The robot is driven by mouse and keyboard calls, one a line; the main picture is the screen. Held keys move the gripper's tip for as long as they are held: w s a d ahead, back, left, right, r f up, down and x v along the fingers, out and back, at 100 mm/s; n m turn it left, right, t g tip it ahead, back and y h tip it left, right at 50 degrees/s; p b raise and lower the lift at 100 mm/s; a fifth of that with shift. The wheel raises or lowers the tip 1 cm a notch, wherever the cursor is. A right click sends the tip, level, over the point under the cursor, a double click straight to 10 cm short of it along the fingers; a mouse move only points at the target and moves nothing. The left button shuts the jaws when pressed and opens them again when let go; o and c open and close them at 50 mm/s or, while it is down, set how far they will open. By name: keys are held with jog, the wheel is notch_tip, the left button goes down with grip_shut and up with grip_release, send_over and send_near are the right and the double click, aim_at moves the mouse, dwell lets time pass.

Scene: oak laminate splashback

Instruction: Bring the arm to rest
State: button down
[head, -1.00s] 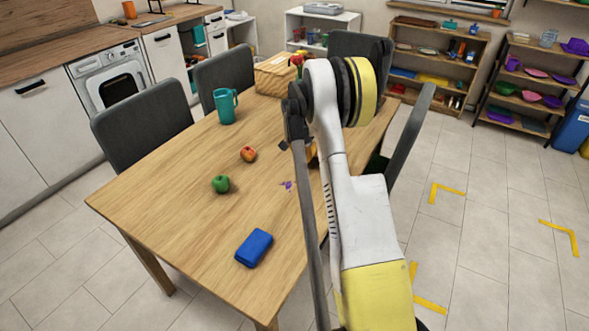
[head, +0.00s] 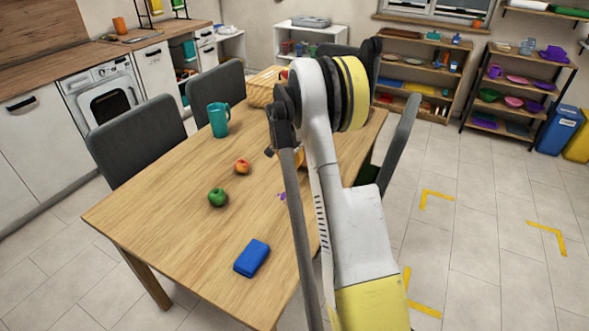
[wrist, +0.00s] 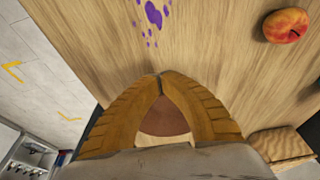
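My arm (head: 355,225) is raised and bent over the right part of the wooden table (head: 150,215). My gripper (wrist: 158,75) points down over the table in the wrist view. Its two ridged orange fingers meet at their tips, so it is shut. A brown rounded patch (wrist: 165,118) shows in the gap behind the fingertips; I cannot tell what it is. Nothing is pinched at the tips. In the head view the gripper is mostly hidden behind my arm.
On the table are a blue case (head: 252,258), a green apple (head: 217,197), a red-orange fruit (head: 242,167), a teal mug (head: 218,120), a wicker basket (head: 262,90) and purple spots (wrist: 153,14). Grey chairs (head: 135,140) stand around it. Floor at right is clear.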

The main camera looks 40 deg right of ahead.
jog(key=p+v, duration=0.1)
jog(key=v, duration=0.3)
jog(key=shift+r, duration=0.35)
jog(key=shift+a, duration=0.2)
jog(key=s+a+r+n+t+y, duration=0.15)
jog(key=s+a+r+n, duration=0.25)
jog(key=a+r, duration=0.55)
jog(key=s+a+r+n+t+h, duration=0.1)
jog(key=s+a+r+n+t, duration=0.2)
jog(key=a+r, duration=0.65)
jog(key=s+a+f+n+t+y, duration=0.1)
jog(key=s+a+n, duration=0.6)
jog(key=s+a, duration=1)
jog(key=shift+s+a+f+y, duration=0.4)
jog(key=shift+a+f+y, duration=0.45)
jog(key=shift+a, duration=0.1)
